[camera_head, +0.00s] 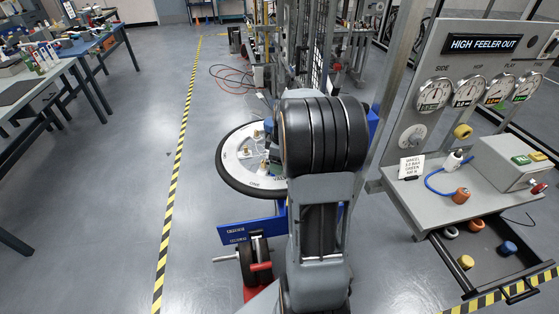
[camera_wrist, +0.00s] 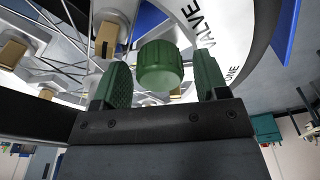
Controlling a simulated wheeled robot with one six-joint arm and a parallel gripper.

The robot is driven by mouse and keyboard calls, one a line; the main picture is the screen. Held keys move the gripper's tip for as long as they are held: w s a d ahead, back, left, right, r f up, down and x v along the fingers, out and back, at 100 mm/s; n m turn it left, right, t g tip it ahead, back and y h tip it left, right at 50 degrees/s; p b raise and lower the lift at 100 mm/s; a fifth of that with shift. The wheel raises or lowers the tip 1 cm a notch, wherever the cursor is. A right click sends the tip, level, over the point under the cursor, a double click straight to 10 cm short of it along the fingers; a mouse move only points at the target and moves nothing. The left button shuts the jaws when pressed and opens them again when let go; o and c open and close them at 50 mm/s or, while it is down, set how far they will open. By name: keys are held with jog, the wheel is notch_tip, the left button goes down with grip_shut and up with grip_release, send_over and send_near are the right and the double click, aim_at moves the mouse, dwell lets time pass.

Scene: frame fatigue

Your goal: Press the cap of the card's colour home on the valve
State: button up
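A small card (camera_head: 411,166) stands on the bench at right; its small print seems to include the word GREEN. A green ribbed cap (camera_wrist: 160,66) shows in the wrist view between the green fingers of my gripper (camera_wrist: 161,78). A gap shows on each side of the cap, so the gripper is open around it or just short of it. The wheel (camera_head: 233,165) has a white disc with printed lettering, and "VALVE" reads near the cap in the wrist view (camera_wrist: 212,42). Whether the cap sits on the valve stem is hidden. My arm hides the gripper in the head view.
An open drawer (camera_head: 477,271) at right holds several loose caps, including a blue one (camera_head: 507,248). The bench also bears an orange cap (camera_head: 461,195) and a grey box (camera_head: 505,163). A blue stand (camera_head: 247,231) is below the wheel.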

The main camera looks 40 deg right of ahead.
jog(key=shift+o, duration=0.4)
jog(key=shift+r, duration=0.15)
jog(key=shift+r, duration=0.35)
notch_tip(320, 180, up, 13)
jog(key=s+d, duration=0.1)
jog(key=shift+s+b, duration=0.2)
jog(key=shift+b, duration=0.25)
jog(key=shift+f, duration=0.15)
